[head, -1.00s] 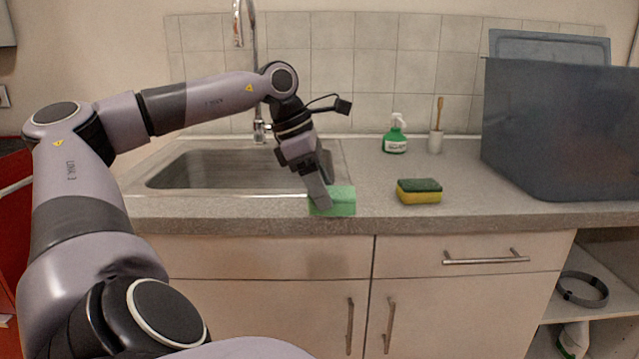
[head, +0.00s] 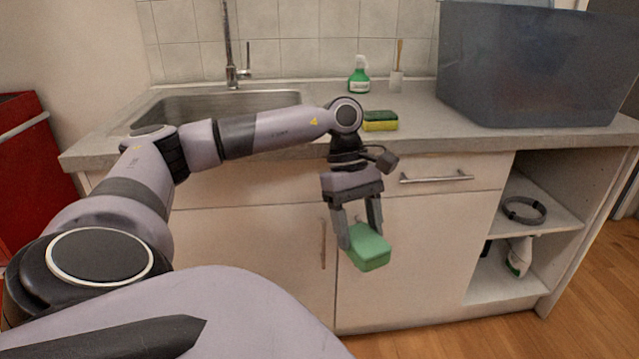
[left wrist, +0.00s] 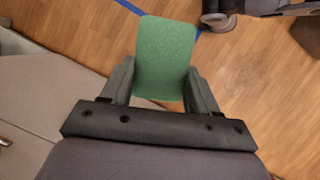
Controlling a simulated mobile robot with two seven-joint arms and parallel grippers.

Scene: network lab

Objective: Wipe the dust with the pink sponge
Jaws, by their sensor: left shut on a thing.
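My left gripper (head: 358,228) is shut on a green sponge (head: 369,250) and holds it in the air in front of the cabinet doors, below the counter edge. In the left wrist view the green sponge (left wrist: 165,55) sits between the two fingers of the gripper (left wrist: 160,84), with wooden floor beneath it. A yellow sponge with a dark green top (head: 380,121) lies on the counter behind my wrist. My right gripper is not in view.
The counter (head: 415,130) holds a sink (head: 180,106), a green spray bottle (head: 359,78), a brush in a cup (head: 396,80) and a large grey bin (head: 530,70). An open shelf (head: 545,222) with a dark ring (head: 524,210) is at the right.

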